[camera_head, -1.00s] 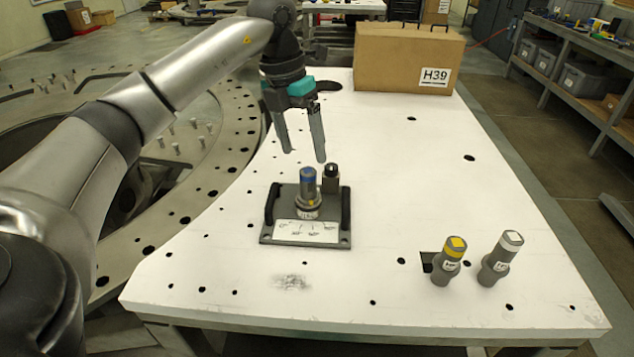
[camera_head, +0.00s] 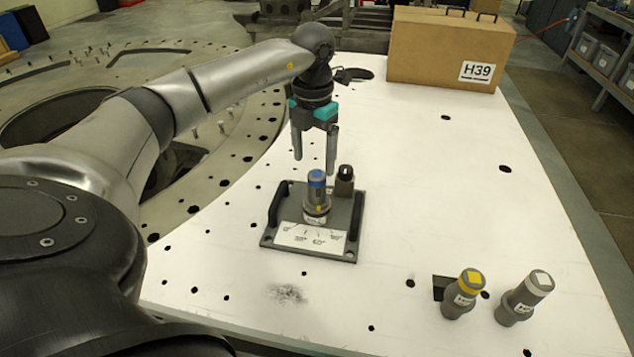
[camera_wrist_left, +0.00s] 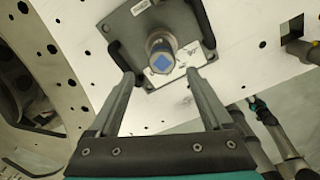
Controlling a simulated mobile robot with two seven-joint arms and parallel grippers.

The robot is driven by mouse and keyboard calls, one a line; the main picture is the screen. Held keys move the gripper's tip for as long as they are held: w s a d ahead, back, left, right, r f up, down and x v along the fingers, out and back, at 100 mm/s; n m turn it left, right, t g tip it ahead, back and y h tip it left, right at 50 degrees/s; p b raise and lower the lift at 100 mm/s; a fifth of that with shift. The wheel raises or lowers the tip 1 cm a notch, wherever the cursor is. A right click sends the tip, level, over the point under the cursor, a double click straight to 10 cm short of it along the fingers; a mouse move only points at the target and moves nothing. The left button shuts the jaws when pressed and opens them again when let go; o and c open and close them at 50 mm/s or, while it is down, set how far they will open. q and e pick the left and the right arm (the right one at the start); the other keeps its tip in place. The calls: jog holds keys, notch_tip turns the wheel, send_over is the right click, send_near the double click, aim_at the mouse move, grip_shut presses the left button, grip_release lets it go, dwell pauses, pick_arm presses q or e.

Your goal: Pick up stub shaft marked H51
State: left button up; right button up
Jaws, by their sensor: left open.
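Three stub shafts show in the head view, and I cannot read which is H51. A blue-topped shaft (camera_head: 317,195) stands upright in the grey fixture plate (camera_head: 345,246). A yellow-topped shaft (camera_head: 463,295) and a white-topped shaft (camera_head: 523,299) stand on the table at the front right. My left gripper (camera_head: 314,165) is open and empty, fingers down, just above and behind the blue-topped shaft. In the left wrist view, the blue-topped shaft (camera_wrist_left: 161,58) appears just beyond the open fingertips (camera_wrist_left: 160,74).
A cardboard box marked H39 (camera_head: 430,50) sits at the back. The white table's (camera_head: 430,180) middle right is clear.

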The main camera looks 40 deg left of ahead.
aim_at(317, 173)
pick_arm(q)
jog(key=shift+w+d+f+p, duration=0.1)
jog(key=shift+w+f+p, duration=0.1)
jog(key=shift+f, duration=1.15)
jog(key=shift+w+d+f+p, duration=0.1)
jog(key=shift+f+p, duration=0.05)
jog(key=shift+f, duration=1.2)
jog(key=shift+c, duration=0.3)
grip_shut()
jog(key=shift+r, duration=0.1)
